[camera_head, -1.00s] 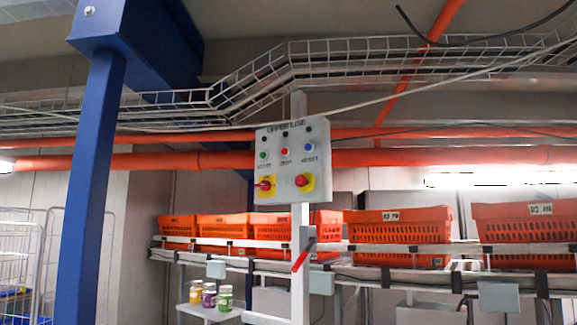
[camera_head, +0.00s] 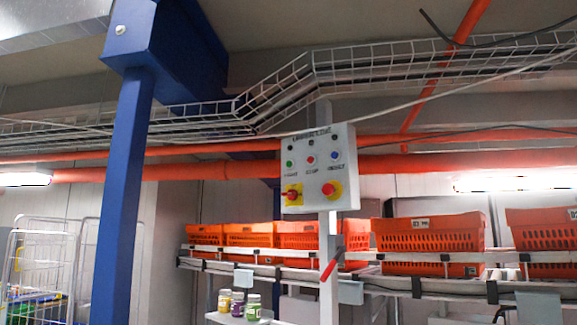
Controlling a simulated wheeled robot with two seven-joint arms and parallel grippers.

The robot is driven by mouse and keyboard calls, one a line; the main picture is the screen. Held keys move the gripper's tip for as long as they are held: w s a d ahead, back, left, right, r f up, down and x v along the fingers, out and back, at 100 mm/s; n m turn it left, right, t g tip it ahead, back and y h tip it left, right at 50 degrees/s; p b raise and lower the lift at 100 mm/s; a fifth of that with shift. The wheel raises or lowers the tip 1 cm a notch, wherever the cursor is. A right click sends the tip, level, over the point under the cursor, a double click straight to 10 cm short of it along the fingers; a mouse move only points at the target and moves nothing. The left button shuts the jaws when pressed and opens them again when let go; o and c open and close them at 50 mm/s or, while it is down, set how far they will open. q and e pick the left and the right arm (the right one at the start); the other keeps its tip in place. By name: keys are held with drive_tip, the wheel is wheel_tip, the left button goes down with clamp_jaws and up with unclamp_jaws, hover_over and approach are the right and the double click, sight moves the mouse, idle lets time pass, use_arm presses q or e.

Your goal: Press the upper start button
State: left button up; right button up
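A light grey control box (camera_head: 319,168) is mounted on a white post in the middle of the view. Its upper row has a green start button (camera_head: 290,163), a red stop button (camera_head: 311,160) and a blue reset button (camera_head: 334,156). Small dark round spots sit near the box's top lettering. Nothing touches the box. Neither of my grippers shows in this view.
A blue column (camera_head: 124,195) stands left of the box. Orange totes (camera_head: 430,236) line a conveyor behind it. A red-handled lever (camera_head: 328,270) is on the post. Jars (camera_head: 239,304) stand on a low shelf, and a wire cart (camera_head: 40,265) is at far left.

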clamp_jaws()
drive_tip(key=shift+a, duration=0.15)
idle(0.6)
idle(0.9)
